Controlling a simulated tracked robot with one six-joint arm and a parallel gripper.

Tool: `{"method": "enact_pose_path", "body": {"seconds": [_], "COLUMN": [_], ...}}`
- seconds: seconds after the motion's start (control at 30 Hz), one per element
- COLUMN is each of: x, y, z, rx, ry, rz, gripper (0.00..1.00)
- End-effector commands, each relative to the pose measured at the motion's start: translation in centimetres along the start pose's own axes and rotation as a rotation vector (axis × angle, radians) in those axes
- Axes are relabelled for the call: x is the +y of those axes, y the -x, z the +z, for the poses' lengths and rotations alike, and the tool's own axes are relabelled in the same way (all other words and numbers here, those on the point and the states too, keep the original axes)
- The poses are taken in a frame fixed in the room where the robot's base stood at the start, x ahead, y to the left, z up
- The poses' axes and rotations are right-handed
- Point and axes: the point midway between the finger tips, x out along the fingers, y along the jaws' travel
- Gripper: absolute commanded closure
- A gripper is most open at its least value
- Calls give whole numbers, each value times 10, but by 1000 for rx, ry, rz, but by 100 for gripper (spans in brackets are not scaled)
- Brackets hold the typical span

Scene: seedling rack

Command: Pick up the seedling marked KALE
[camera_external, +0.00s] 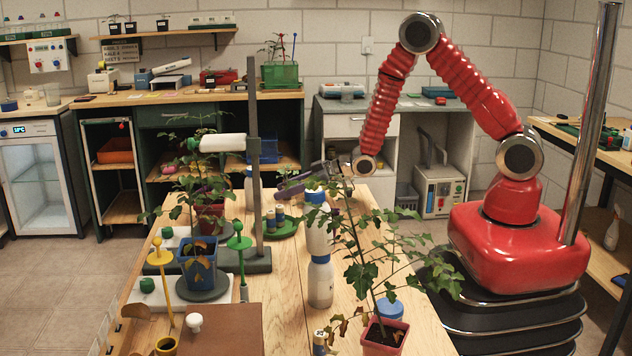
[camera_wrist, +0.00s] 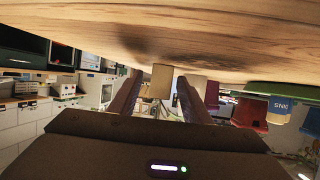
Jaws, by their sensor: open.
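No marking reading KALE can be made out on any plant in these views. A leafy seedling in a pink pot (camera_external: 385,338) stands at the front right of the bench in the external view. A blue pot (camera_external: 198,266) and a dark red pot (camera_external: 210,219) hold plants at the left. My gripper (camera_external: 292,184) is above the back part of the bench, partly hidden by leaves and a bottle. In the wrist view, my gripper (camera_wrist: 158,97) has its two fingers apart, with nothing held between them. The wrist picture looks upside down, with the wooden bench (camera_wrist: 160,35) along the top.
White bottles with blue caps (camera_external: 320,282) stand mid-bench. A yellow stake (camera_external: 163,285) and a green stake (camera_external: 240,262) stand at the left.

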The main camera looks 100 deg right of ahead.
Motion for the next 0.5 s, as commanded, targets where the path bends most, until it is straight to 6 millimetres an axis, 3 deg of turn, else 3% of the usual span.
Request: {"method": "enact_pose_path", "body": {"seconds": [0.37, 0.5], "x": [0, 0], "y": [0, 0], "z": [0, 0], "rx": [0, 0], "ry": [0, 0], "rz": [0, 0], "gripper": [56, 65]}}
